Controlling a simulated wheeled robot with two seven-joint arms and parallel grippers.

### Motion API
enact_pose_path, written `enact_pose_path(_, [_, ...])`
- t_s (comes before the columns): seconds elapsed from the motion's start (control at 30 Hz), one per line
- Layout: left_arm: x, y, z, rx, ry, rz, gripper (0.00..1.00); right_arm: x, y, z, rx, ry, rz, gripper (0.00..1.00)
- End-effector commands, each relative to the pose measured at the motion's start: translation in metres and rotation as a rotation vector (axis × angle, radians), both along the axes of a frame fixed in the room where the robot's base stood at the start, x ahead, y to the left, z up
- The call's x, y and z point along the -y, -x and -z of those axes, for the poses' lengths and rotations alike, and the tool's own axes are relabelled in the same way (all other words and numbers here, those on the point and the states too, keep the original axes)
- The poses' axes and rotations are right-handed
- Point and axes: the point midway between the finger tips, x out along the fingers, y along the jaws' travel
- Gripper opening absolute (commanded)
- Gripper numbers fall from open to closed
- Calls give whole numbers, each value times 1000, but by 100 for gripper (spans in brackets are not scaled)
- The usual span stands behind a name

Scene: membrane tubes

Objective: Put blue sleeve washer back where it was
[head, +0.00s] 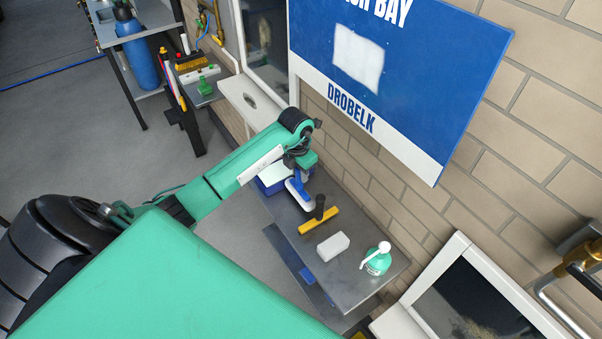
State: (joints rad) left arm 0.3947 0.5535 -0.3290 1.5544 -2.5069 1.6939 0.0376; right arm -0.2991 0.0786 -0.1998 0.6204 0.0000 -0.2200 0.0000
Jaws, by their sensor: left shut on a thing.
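My left gripper (299,162) is shut on the blue sleeve washer (296,186), a blue handle with a whitish lower part. The washer hangs from the gripper over the grey metal shelf (357,283) by the wall. I cannot tell whether its lower end touches the shelf. The gripper's fingers are small and partly hidden by the wrist. My right gripper is not in view.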

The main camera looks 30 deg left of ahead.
Motion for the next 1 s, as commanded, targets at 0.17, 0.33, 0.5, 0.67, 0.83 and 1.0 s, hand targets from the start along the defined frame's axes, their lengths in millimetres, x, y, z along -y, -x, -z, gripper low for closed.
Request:
enact_pose_path(0.17, [2,-2,19,-1,3,-2,0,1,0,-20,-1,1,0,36])
enact_pose_path(0.33, [2,-4,26,0,1,0,0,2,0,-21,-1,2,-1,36])
enact_pose_path(0.5, [2,-4,26,0,1,0,0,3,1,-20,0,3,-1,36])
enact_pose_path(0.67, [2,-4,27,0,1,0,39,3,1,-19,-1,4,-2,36])
enact_pose_path(0.83, [2,-3,27,0,1,0,47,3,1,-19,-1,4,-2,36])
enact_pose_path(1.0, [2,-3,26,0,1,0,47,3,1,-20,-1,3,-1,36])
